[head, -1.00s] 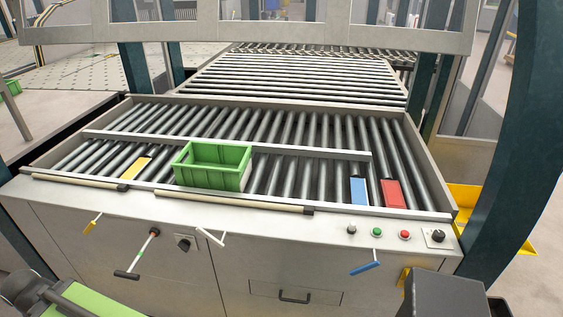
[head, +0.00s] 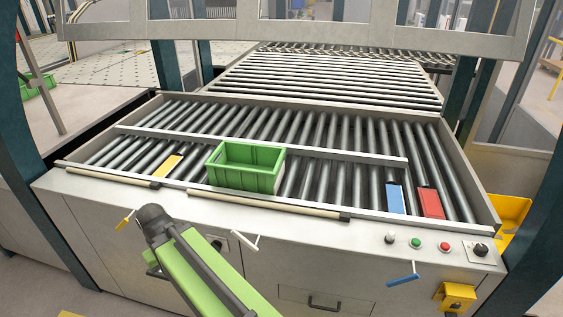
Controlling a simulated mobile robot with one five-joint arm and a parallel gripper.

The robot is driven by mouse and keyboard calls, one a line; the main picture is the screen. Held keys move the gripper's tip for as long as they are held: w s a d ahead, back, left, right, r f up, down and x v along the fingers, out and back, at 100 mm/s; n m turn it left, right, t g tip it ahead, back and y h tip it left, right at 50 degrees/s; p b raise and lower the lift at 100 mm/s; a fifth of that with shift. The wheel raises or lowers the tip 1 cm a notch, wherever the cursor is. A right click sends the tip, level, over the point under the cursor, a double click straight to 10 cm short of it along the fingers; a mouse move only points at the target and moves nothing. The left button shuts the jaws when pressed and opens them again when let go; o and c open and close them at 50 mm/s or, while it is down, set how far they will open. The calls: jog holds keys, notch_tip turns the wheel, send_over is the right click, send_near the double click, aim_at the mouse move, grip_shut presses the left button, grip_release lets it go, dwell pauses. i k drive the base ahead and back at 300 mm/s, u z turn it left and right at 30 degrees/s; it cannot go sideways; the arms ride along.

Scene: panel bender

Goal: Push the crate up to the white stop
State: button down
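The green crate (head: 245,168) stands upright on the front roller lane (head: 333,177), left of the middle. Its front side is beside the lane's near edge. A yellow plate (head: 163,167) lies to its left; a blue plate (head: 396,199) and a red plate (head: 430,203) lie to its right. I see no white stop on the rollers. A white lever (head: 245,241) sticks out of the front panel below the crate. My green arm rises from the bottom, in front of the panel and apart from the crate. I cannot make out my gripper.
A long rail (head: 350,155) bounds the front lane at the back. Pale bars (head: 265,206) run along the near edge. Yellow (head: 125,220) and blue (head: 403,281) levers stick out in front. The rollers between crate and blue plate look clear.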

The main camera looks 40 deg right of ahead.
aim_at(252, 167)
jog(key=i, duration=0.95)
